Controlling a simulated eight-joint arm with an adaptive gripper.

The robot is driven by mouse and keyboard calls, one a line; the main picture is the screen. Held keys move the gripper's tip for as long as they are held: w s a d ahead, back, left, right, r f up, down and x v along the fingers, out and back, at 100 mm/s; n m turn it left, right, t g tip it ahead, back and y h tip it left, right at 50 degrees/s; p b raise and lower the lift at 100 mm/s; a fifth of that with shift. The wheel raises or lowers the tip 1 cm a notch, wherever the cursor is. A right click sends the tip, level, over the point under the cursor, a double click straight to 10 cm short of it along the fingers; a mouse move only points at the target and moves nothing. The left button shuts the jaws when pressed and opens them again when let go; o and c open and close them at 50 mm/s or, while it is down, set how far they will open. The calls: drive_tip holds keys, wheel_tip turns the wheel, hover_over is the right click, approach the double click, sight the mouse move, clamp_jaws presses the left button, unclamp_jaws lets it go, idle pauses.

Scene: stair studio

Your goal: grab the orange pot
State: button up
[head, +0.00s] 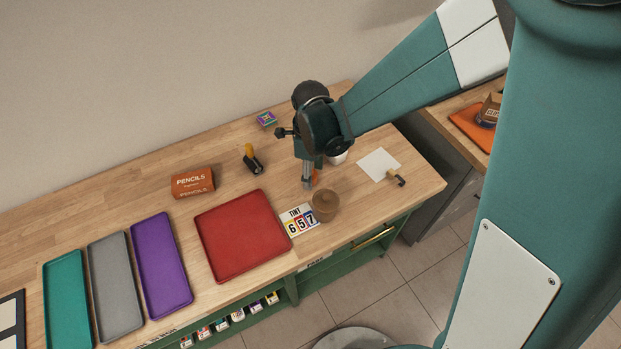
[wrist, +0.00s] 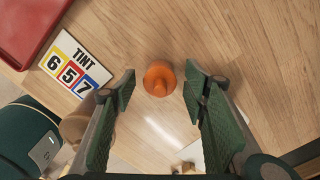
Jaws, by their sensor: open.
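The orange pot (wrist: 158,80) is small and round, with a narrower raised part, and stands on the wooden table in the wrist view. In the head view only a sliver of it (head: 315,175) shows beside my gripper (head: 308,183); the rest is hidden. My gripper (wrist: 160,72) is open, its green fingers pointing down on either side of the pot in the wrist view. There is a visible gap on each side. I cannot tell the exact height of the fingertips over the table.
A brown pot (head: 325,207) stands close by at the table's front edge, beside the tint card (head: 299,219). A red tray (head: 241,236) lies to the left. A white cup (head: 339,158) is partly hidden behind my gripper. White paper (head: 377,164) lies to the right.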

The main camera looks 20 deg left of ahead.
drive_tip(key=c, duration=1)
drive_tip(key=shift+c, duration=0.2)
drive_tip(key=shift+r, duration=0.15)
drive_tip(key=shift+r+p, duration=0.7)
drive_tip(key=shift+r, duration=4.15)
